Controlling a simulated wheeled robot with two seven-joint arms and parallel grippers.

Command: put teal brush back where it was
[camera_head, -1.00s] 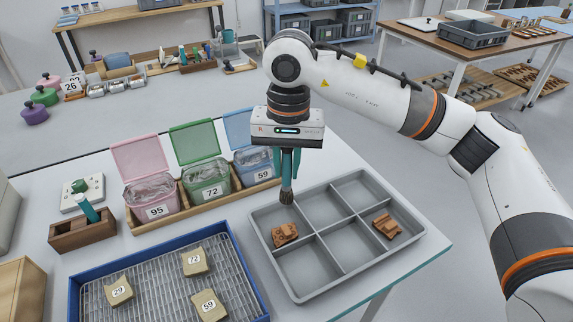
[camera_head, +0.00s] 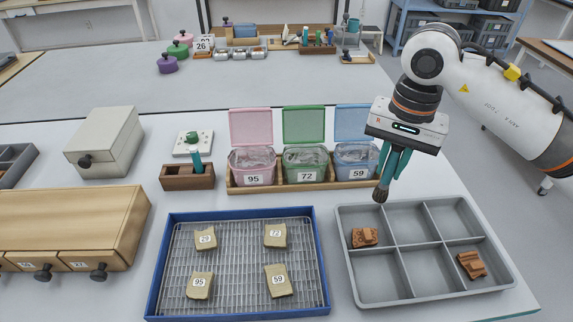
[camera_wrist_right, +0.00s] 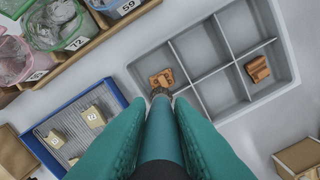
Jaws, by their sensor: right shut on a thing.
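The teal brush is held bristles down in my right gripper (camera_head: 393,170), whose teal fingers are shut on its handle. Its dark bristles (camera_head: 380,195) hang above the back left part of the grey divided tray (camera_head: 345,254). In the right wrist view the brush handle (camera_wrist_right: 163,125) runs between the fingers, with the bristle end near a terracotta sherd. A wooden block holder (camera_head: 188,180) stands to the left of the bins, with a teal-topped tool (camera_head: 196,161) upright in it. My left gripper is not in view.
Pink (camera_head: 251,163), green (camera_head: 305,162) and blue (camera_head: 354,160) lidded bins stand in a wooden rack behind the blue-rimmed mesh tray (camera_head: 155,285), which holds several numbered sherds. Two terracotta sherds (camera_head: 364,237) (camera_head: 471,264) lie in the grey tray. A drawer unit (camera_head: 70,215) is at left.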

